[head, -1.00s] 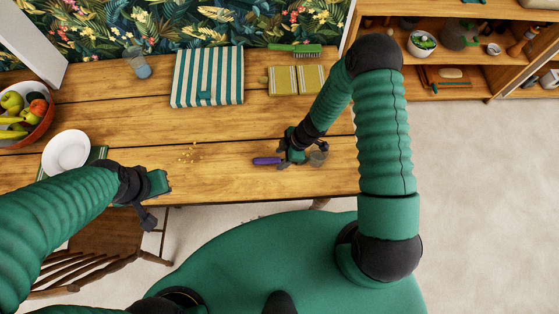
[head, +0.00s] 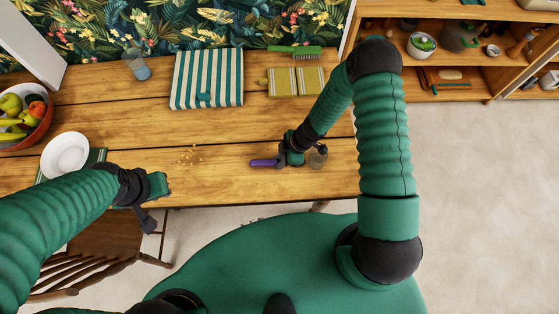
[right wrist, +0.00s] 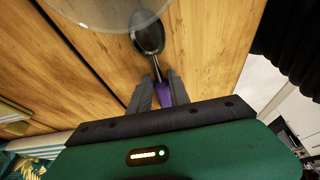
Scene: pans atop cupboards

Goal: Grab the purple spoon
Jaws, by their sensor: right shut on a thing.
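The purple spoon (head: 263,163) lies at the right part of the wooden table, its purple handle pointing left in the head view. In the right wrist view its dark bowl (right wrist: 148,34) and dark neck lead to the purple handle (right wrist: 179,93) between my fingers. My right gripper (head: 284,160) is shut on the spoon around the handle near the neck, low at the table; it also shows in the right wrist view (right wrist: 160,88). My left gripper (head: 157,200) is over the table's front edge at the left, away from the spoon; its jaws are unclear.
A clear round glass (head: 317,157) stands just right of my right gripper, by the spoon's bowl. Crumbs (head: 188,157) lie mid-table. A white plate (head: 65,153) and fruit bowl (head: 38,124) are at left. A striped cloth (head: 207,78), yellow cloths (head: 297,81) and green brush (head: 295,51) lie behind.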

